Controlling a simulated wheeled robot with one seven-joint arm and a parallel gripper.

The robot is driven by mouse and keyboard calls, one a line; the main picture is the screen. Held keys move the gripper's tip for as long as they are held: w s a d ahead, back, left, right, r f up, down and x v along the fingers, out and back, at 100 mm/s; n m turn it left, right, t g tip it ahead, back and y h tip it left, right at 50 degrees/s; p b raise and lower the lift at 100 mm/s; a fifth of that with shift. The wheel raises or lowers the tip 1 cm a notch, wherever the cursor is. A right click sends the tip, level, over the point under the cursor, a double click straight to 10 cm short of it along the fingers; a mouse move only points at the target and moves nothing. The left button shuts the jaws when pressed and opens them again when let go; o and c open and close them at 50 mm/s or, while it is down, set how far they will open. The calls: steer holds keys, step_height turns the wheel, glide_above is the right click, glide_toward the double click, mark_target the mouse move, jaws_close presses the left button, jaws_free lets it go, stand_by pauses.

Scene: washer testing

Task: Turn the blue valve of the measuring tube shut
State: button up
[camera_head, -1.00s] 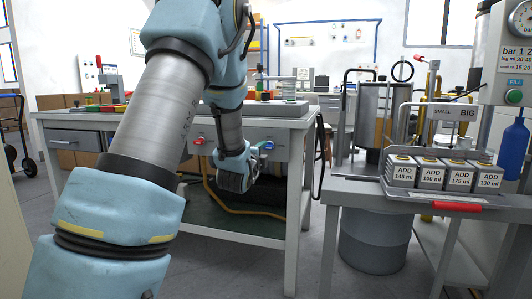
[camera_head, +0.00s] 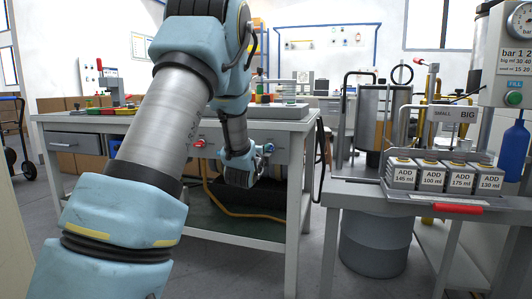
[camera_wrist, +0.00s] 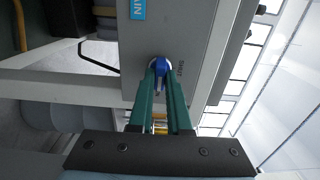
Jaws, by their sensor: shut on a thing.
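The blue valve (camera_wrist: 159,66) sits on a grey panel in the wrist view, its round hub at the tips of my green fingers. My gripper (camera_wrist: 161,82) is shut on its handle, a finger on each side. A short part of the handle shows between the fingers; the rest is hidden. In the head view the blue valve (camera_head: 268,147) is on the front of the left bench, at the right of a red valve (camera_head: 199,144). My wrist is right in front of it there, and my fingers are hard to make out. The measuring tube cannot be told for sure.
The left workbench (camera_head: 85,123) carries tools and a flat grey block (camera_head: 275,112). A yellow hose (camera_head: 225,208) hangs below it. At right, a second bench (camera_head: 345,195) holds several ADD weights in a tray with a red handle (camera_head: 458,209). A drum (camera_head: 375,245) stands below.

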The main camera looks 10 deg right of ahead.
jaws_close()
steer(key=shift+n, duration=0.4)
steer(key=shift+n+b, duration=1.55)
steer(key=shift+n, duration=6.95)
steer(key=o, duration=0.7)
jaws_free()
steer(key=shift+c, duration=0.2)
